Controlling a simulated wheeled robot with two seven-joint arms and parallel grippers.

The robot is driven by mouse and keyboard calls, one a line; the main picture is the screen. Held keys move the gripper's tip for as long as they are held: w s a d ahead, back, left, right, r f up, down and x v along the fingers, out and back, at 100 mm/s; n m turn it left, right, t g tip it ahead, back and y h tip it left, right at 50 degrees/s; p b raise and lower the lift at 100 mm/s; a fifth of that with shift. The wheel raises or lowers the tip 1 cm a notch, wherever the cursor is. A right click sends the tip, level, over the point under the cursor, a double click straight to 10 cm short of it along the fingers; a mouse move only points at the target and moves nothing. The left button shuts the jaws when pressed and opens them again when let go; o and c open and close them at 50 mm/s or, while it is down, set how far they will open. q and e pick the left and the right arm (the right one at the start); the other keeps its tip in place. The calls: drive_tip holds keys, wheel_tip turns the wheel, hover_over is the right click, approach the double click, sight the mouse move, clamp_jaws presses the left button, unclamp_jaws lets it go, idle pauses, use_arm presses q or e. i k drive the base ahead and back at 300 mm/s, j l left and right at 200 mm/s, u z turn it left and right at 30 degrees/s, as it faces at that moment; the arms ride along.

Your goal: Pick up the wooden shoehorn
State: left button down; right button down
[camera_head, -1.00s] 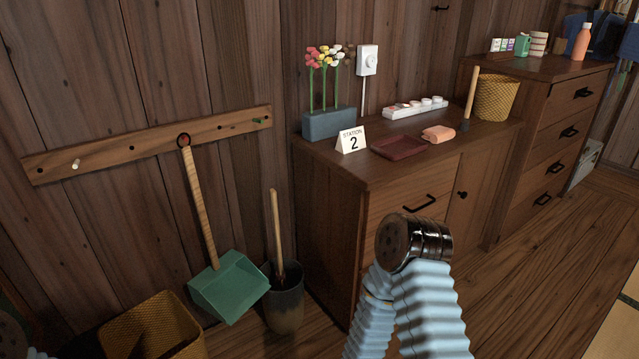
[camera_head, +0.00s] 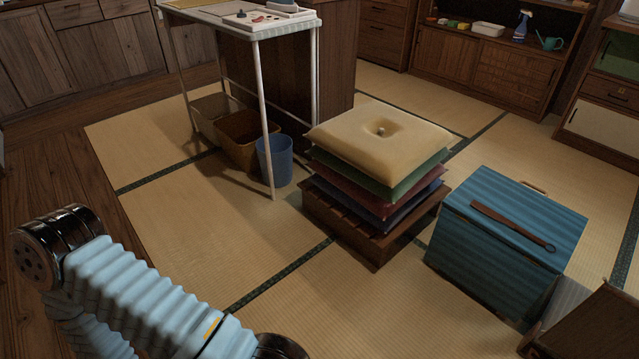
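A long, thin brown wooden piece with a hole at its right end, which looks like the shoehorn (camera_head: 512,225), lies flat on top of a blue ribbed box (camera_head: 470,262) at the right. Nothing covers it. Part of one of my arms, with a light blue ribbed sleeve and dark joints, crosses the lower left corner. Neither of my grippers shows, and the arm part is well apart from the box.
A stack of cushions (camera_head: 380,135) on a low wooden base stands left of the box. Behind it are a white-legged table (camera_head: 262,110), a blue bin (camera_head: 275,160) and a basket (camera_head: 240,138). A brown wooden piece (camera_head: 590,325) stands at lower right. Tatami at centre left is clear.

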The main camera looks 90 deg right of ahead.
sight(478, 206)
drive_tip(key=z, duration=4.2)
drive_tip(key=i+l, duration=0.05)
drive_tip(key=l, duration=0.05)
